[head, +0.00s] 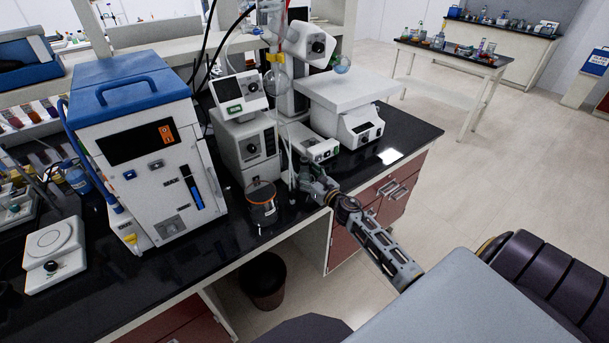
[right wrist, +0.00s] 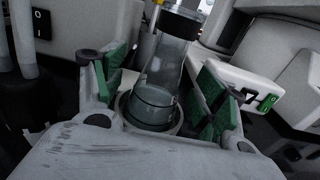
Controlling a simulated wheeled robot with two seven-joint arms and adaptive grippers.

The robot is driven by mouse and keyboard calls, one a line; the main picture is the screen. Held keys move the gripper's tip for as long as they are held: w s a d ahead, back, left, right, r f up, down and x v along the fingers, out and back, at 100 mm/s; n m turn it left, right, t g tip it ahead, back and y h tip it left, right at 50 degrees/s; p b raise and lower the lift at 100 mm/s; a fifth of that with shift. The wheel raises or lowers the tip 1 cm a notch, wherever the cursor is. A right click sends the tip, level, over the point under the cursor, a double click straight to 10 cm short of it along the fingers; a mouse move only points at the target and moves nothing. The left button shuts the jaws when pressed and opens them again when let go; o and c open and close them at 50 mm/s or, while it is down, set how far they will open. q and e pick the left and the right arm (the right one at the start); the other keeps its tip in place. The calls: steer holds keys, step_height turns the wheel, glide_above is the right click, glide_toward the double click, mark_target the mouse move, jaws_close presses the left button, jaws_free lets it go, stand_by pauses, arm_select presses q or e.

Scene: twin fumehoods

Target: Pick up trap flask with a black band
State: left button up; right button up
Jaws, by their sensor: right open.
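The trap flask (right wrist: 158,88) is clear glass with a black band (right wrist: 180,24) around its upper part. My right gripper (right wrist: 166,98) is open, with one green-padded finger on each side of the flask. The flask is between the fingers, with gaps visible. In the head view my right gripper (head: 312,180) reaches over the bench edge toward the white instruments; I cannot pick out the flask clearly there. My left gripper is not in view.
A glass vessel with an orange ring (head: 262,204) stands on the black bench (head: 190,262), left of my right gripper. A white device with a green switch (right wrist: 245,82) is close to the right finger. A large blue-topped unit (head: 135,150) stands left. A bin (head: 263,282) sits below.

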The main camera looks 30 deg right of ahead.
steer(key=shift+w, duration=0.4)
steer(key=c, duration=1.2)
